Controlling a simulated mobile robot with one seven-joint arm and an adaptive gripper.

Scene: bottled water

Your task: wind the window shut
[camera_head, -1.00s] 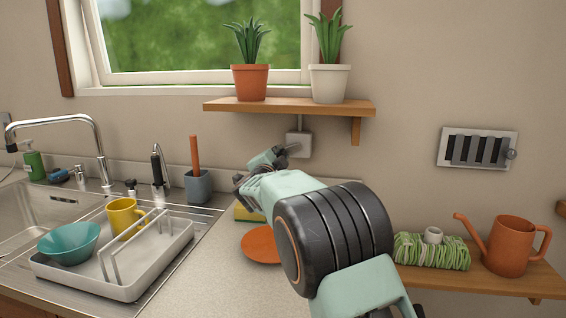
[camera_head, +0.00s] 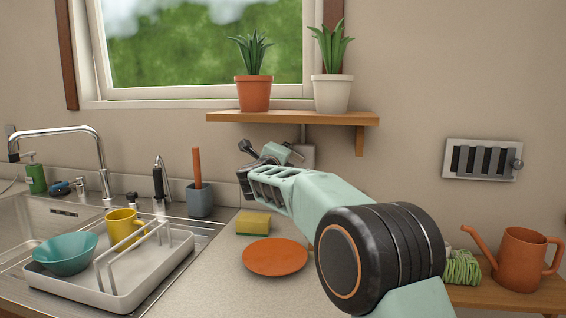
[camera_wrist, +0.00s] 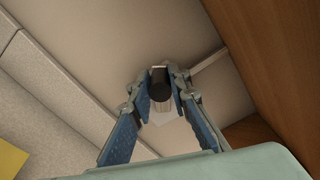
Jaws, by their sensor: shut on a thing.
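The window (camera_head: 200,45) is at the upper left in the head view, with a white frame; I cannot tell how far open it is. A pale winder box (camera_head: 303,156) is on the wall under the shelf, partly hidden by my gripper (camera_head: 264,154). In the wrist view my gripper (camera_wrist: 160,76) has its two blue-padded fingers shut on a dark cylindrical crank knob (camera_wrist: 160,92). The pale box (camera_wrist: 172,122) shows behind the knob. The crank arm is mostly hidden in both views.
A wooden shelf (camera_head: 225,117) with two potted plants is just above my gripper. An orange plate (camera_head: 275,257) and a yellow sponge (camera_head: 252,224) lie on the counter below. The dish rack (camera_head: 140,280) is at left. A watering can (camera_head: 522,260) is at right.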

